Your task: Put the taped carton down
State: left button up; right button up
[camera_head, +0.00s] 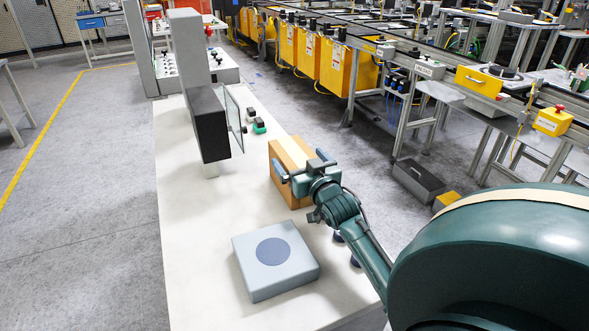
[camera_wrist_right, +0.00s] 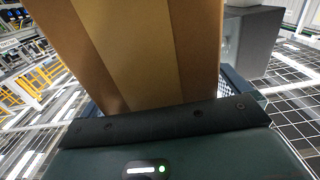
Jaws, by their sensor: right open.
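The taped carton (camera_head: 288,151) is a brown box with a paler tape band, standing upright on the white table (camera_head: 200,255). My right gripper (camera_head: 302,165) is at the carton's near upper part, with its open fingers on either side of it. In the right wrist view the carton (camera_wrist_right: 135,50) fills the upper middle, in front of the gripper's palm. Whether a finger touches the carton is hard to tell. The gripper hides part of the carton's near side. My left gripper is not in view.
A pale blue-grey box (camera_head: 275,262) with a dark round patch lies nearer on the table. A dark monitor (camera_head: 211,125) on a post stands left of the carton. Small green and dark items (camera_head: 258,126) lie beyond. The table's left and front parts are clear.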

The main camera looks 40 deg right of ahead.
jog(key=shift+w+d, duration=0.1)
jog(key=shift+w, duration=0.15)
jog(key=shift+c, duration=0.3)
jog(key=c, duration=1.5)
jog(key=shift+r, duration=0.1)
jog(key=shift+c, duration=0.7)
